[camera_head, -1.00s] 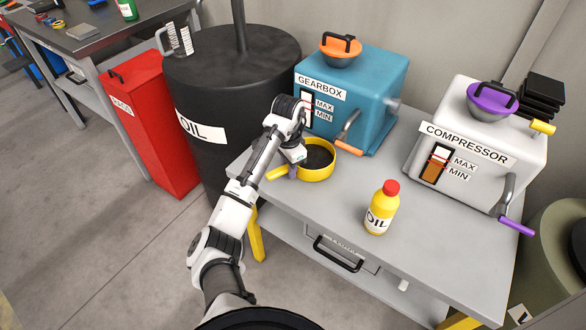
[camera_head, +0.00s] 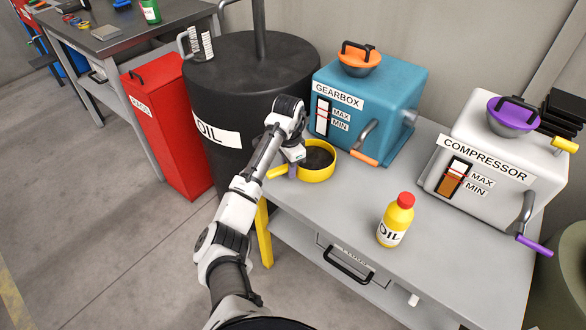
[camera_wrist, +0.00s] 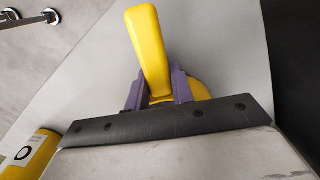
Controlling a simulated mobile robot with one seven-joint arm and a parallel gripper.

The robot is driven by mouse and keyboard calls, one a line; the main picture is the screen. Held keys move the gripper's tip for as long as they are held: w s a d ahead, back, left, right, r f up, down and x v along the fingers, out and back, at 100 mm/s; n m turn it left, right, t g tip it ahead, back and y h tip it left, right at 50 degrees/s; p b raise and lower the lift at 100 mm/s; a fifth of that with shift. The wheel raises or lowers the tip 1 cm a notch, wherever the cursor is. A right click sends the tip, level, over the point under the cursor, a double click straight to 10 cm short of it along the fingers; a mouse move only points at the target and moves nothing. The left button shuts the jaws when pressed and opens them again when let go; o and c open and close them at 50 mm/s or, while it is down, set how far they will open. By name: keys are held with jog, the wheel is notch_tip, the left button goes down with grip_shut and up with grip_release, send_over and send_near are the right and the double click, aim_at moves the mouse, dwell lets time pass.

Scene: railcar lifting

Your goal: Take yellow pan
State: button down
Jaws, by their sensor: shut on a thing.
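The yellow pan (camera_head: 318,174) is a round yellow vessel with a dark inside, on the grey table's left part, in front of the gearbox. Its handle (camera_head: 277,171) points left. My gripper (camera_head: 292,168) is at the handle, shut on it close to the pan's body. In the wrist view the yellow handle (camera_wrist: 148,50) stands between the two purple fingers (camera_wrist: 157,92), and the pan's body is mostly hidden behind the gripper's dark plate. I cannot tell whether the pan is lifted off the table.
The blue gearbox (camera_head: 385,85) with an orange-handled crank (camera_head: 364,158) stands behind the pan. A black oil drum (camera_head: 240,90) is at left. A yellow oil bottle (camera_head: 396,220) stands to the right on the table (camera_head: 440,255). The white compressor (camera_head: 500,150) is farther right.

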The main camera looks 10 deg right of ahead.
jog(key=shift+w+a, duration=0.75)
jog(key=shift+w, duration=0.25)
jog(key=c, duration=1.1)
grip_release()
